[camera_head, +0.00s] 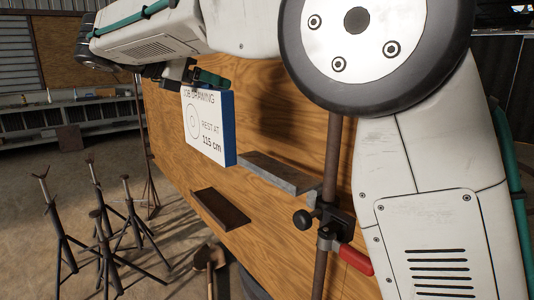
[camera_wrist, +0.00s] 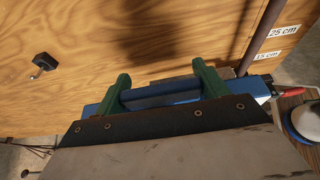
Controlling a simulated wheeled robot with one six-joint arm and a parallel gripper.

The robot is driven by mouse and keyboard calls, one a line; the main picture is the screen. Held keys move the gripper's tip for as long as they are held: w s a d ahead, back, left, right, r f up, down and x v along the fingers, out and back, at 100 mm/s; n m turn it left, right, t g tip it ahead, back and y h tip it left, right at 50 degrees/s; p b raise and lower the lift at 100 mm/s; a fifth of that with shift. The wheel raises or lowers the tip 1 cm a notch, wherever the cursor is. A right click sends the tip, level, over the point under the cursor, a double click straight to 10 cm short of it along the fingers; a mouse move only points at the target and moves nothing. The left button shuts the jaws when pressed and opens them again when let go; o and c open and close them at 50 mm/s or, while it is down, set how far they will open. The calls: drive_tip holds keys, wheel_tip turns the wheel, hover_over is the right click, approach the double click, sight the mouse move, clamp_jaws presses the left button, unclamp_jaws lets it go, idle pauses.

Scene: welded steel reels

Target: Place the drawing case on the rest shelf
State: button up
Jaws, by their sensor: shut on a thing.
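The drawing case (camera_head: 208,128) is a flat white panel with a blue edge, printed "JOB DRAWING" and "REST AT 115 cm". My gripper (camera_head: 207,80) is shut on its top and holds it upright in front of the wooden board. In the wrist view, the green fingers of my gripper (camera_wrist: 162,84) are at the handle of the blue case (camera_wrist: 93,109). A grey ledge (camera_head: 278,173) is low and right of the case. A brown ledge (camera_head: 220,209) is lower, below the case. I cannot tell which is the rest shelf, or whether the case touches the grey ledge.
A brown pole (camera_head: 331,165) with a black clamp (camera_head: 328,220) and red handle (camera_head: 356,260) stands beside the grey ledge. The wooden board (camera_head: 270,100) carries height labels (camera_wrist: 284,29). Several black stands (camera_head: 105,225) are at left. A black hook (camera_wrist: 42,65) is on the board.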

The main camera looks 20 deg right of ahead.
drive_tip(key=d+f, duration=0.2)
drive_tip(key=d, duration=0.6)
drive_tip(key=s+d+f, duration=0.1)
drive_tip(key=d+f, duration=0.1)
drive_tip(key=d, duration=0.6)
drive_tip(key=shift+s+f, duration=0.2)
drive_tip(key=shift+f, duration=0.4)
drive_tip(key=o, duration=1.8)
drive_tip(key=shift+r, duration=0.1)
